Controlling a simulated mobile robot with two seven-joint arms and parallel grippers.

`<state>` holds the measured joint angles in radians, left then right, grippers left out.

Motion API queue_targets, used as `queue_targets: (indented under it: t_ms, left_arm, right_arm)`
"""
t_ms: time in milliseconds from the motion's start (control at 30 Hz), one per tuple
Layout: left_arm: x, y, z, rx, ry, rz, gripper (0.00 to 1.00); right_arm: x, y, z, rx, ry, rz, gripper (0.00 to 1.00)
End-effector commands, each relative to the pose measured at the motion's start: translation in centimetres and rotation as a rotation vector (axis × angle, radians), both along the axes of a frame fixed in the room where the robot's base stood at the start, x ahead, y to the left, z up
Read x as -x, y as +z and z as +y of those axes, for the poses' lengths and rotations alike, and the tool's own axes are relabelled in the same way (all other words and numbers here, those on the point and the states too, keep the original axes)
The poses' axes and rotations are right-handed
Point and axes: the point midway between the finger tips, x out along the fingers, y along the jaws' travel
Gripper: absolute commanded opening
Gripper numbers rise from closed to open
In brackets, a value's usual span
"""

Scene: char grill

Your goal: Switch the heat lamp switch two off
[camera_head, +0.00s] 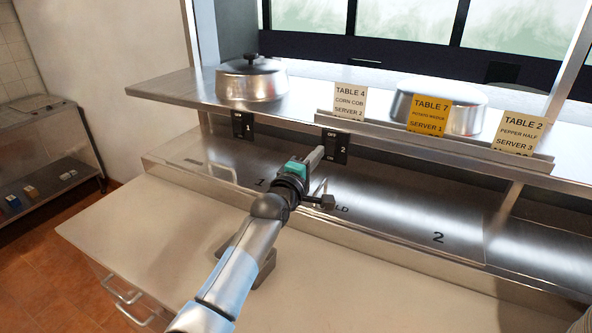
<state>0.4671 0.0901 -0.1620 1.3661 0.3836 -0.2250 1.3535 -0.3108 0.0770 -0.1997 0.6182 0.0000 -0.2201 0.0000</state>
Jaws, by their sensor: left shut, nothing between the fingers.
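Heat lamp switch two (335,147) is a small black plate marked OFF, ON and 2, mounted under the front edge of the steel shelf. My left gripper (318,153) is shut and empty, its tip at the left side of this switch. I cannot tell whether it touches the switch, and the position of the rocker is too small to read. Switch one (243,125), a similar black plate marked 1, is further left under the same shelf. My right gripper is not in view.
The steel shelf (190,92) carries a lidded pot (250,80), a second metal dome (465,118) and order tickets including a yellow one (428,115). Below is a steel surface (390,210) marked 1 and 2. A pale counter (130,230) lies in front.

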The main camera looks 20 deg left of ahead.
Motion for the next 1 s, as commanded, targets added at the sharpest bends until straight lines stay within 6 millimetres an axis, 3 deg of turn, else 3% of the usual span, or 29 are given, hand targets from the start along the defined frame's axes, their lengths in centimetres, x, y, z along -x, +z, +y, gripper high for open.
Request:
queue_targets:
  t_ms: [100, 333, 600, 1000]
  left_arm:
    - [1.5, 0.0, 0.3, -0.001, 0.0, 0.002, 0.0]
    - [4.4, 0.2, 0.8, -0.001, 0.0, 0.004, 0.0]
    - [7.3, 0.5, 1.4, -0.001, 0.0, 0.006, 0.0]
    - [8.4, 0.7, 1.7, -0.001, -0.001, 0.006, 0.0]
  right_arm:
    - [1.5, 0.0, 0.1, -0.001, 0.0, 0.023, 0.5]
    - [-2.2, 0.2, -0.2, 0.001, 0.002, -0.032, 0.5]
    - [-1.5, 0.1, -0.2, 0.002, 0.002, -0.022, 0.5]
    - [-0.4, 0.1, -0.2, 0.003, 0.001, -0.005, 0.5]
